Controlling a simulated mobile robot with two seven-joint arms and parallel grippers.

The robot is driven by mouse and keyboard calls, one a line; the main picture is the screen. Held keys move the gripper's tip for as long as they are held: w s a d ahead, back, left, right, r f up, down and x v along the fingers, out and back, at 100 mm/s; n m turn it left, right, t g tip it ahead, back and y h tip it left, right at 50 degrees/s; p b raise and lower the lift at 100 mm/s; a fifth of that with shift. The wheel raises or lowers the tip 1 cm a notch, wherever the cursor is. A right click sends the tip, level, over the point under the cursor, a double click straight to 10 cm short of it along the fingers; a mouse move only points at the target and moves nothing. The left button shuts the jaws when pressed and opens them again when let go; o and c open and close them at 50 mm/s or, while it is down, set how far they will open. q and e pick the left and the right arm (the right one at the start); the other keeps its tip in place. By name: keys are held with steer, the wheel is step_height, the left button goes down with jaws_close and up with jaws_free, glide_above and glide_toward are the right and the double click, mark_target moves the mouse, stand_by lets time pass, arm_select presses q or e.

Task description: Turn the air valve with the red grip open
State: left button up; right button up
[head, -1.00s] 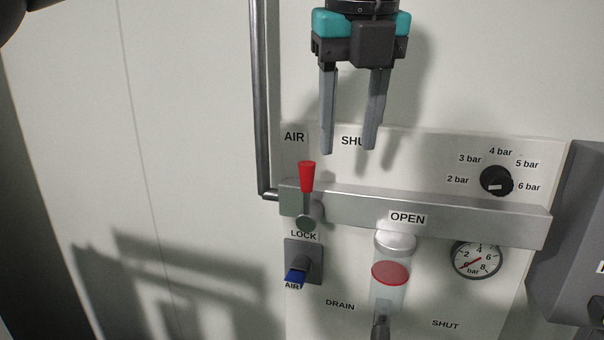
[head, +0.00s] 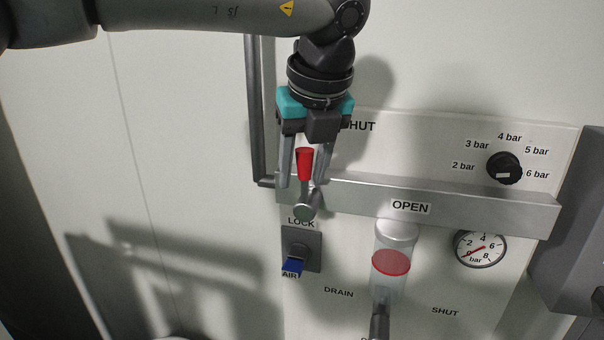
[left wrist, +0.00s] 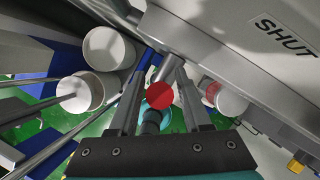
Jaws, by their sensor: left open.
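The air valve's red grip (head: 305,163) points up from its round pivot (head: 306,206) on the left end of the metal rail. My left gripper (head: 302,184) comes down from above, open, with one finger on each side of the red grip. In the left wrist view the red grip (left wrist: 160,96) shows between the open fingers, with gaps beside it. I cannot tell whether a finger touches it. The SHUT label (head: 362,127) is partly hidden by my gripper; the OPEN label (head: 410,207) is on the rail to the right. My right gripper is not in view.
Below the valve is the lock with a blue tab (head: 292,266). A clear bowl with a red disc (head: 391,263), a pressure gauge (head: 480,248) and a black knob (head: 503,168) are to the right. A pipe (head: 255,110) runs down at the left, and a grey box (head: 578,230) stands far right.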

arm_select(q)
steer(key=shift+x, duration=0.9)
jaws_close()
stand_by(0.9)
